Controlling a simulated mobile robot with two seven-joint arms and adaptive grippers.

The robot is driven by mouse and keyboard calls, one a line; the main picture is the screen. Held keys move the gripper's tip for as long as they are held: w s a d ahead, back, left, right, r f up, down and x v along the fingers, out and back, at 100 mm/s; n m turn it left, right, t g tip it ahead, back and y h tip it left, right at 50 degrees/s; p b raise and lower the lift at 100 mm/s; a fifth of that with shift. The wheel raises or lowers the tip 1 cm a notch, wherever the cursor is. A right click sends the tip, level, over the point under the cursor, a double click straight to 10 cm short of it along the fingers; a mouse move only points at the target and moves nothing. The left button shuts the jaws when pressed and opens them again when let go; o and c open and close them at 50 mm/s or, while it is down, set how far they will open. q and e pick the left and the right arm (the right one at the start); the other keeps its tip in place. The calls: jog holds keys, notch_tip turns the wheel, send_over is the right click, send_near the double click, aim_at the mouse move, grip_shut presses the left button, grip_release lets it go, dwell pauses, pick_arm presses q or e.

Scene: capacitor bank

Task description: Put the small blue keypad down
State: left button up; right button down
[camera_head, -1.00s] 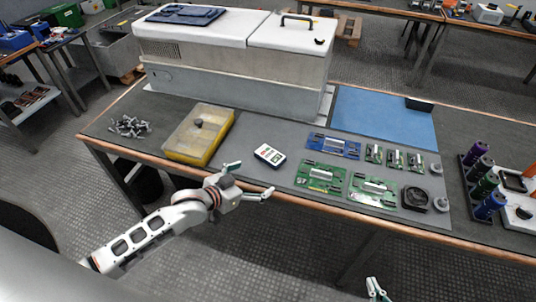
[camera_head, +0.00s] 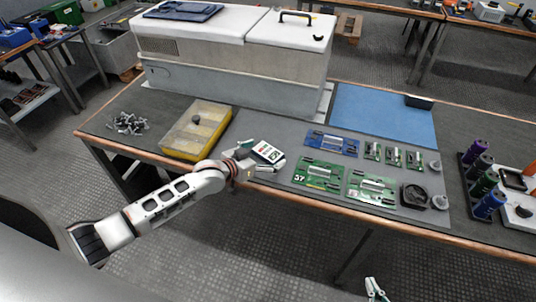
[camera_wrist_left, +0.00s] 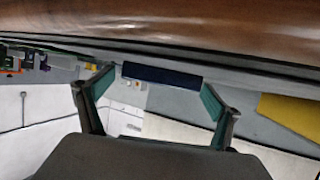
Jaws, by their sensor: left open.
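The small keypad (camera_head: 268,152), with a white face and several buttons, is at the front of the bench, between the yellow bin and the green boards. My left gripper (camera_head: 256,160) is open, with one finger on each side of the keypad's near end. In the left wrist view, a dark blue bar, apparently the keypad edge-on (camera_wrist_left: 162,75), lies between the fingertips (camera_wrist_left: 158,92). Whether the fingers touch it, and whether it rests fully on the bench, I cannot tell. My right gripper (camera_head: 377,290) is at the bottom of the head view, away from the bench; its opening is unclear.
A yellow bin (camera_head: 214,143) stands left of the keypad. Green circuit boards (camera_head: 318,174) and a blue board (camera_head: 331,143) lie to the right. A large grey machine (camera_head: 230,85) stands behind. A blue mat (camera_head: 385,115) is mostly bare.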

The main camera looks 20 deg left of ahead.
pick_arm(q)
jog(key=c, duration=1.2)
jog(key=shift+c, duration=0.6)
jog(key=shift+r, duration=0.15)
